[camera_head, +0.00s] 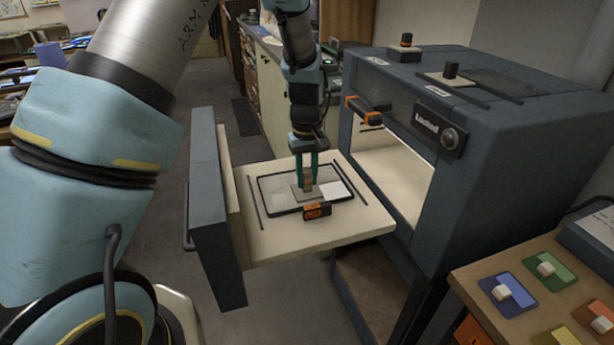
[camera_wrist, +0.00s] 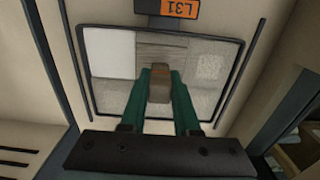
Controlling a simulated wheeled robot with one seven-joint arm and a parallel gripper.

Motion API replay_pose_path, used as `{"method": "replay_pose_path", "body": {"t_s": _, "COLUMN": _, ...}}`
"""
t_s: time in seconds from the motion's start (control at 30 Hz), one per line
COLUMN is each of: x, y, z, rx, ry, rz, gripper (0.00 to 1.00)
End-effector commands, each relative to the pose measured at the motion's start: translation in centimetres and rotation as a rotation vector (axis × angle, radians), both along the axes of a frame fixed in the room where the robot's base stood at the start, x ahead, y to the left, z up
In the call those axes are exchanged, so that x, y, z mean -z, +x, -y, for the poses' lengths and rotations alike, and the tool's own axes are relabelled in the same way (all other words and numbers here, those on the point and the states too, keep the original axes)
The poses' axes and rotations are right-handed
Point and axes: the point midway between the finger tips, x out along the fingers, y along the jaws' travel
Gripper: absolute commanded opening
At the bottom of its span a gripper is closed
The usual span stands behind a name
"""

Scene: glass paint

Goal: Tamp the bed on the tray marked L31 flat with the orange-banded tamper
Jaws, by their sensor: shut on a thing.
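A dark-rimmed tray (camera_head: 265,197) lies on a pulled-out cream shelf (camera_head: 345,233). Its orange tag (camera_head: 317,210) reads L31 in the wrist view (camera_wrist: 175,9). My gripper (camera_head: 308,180) is over the tray, its green fingers (camera_wrist: 160,85) shut on a brown handle (camera_wrist: 159,86). In the wrist view the bed has a smooth white patch (camera_wrist: 112,52) on the left and a speckled patch (camera_wrist: 206,66) on the right. The fingers hide the middle; contact cannot be told.
A blue-grey slab front (camera_head: 215,215) stands at the shelf's left edge. The dark cabinet (camera_head: 500,130) with its open cream bay (camera_head: 395,170) stands at the right. An orange-ended bar (camera_head: 363,108) juts from it. A table (camera_head: 545,300) with coloured cards is at lower right.

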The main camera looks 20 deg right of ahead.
Motion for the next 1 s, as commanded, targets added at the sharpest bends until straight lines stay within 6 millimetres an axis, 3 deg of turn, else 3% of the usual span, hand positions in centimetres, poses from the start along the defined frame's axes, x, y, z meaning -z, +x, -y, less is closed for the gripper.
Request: {"method": "replay_pose_path", "body": {"t_s": 1.0, "x": 0.58, "y": 0.01, "z": 0.01, "rx": 0.000, "ry": 0.000, "rz": 0.000, "gripper": 0.00}}
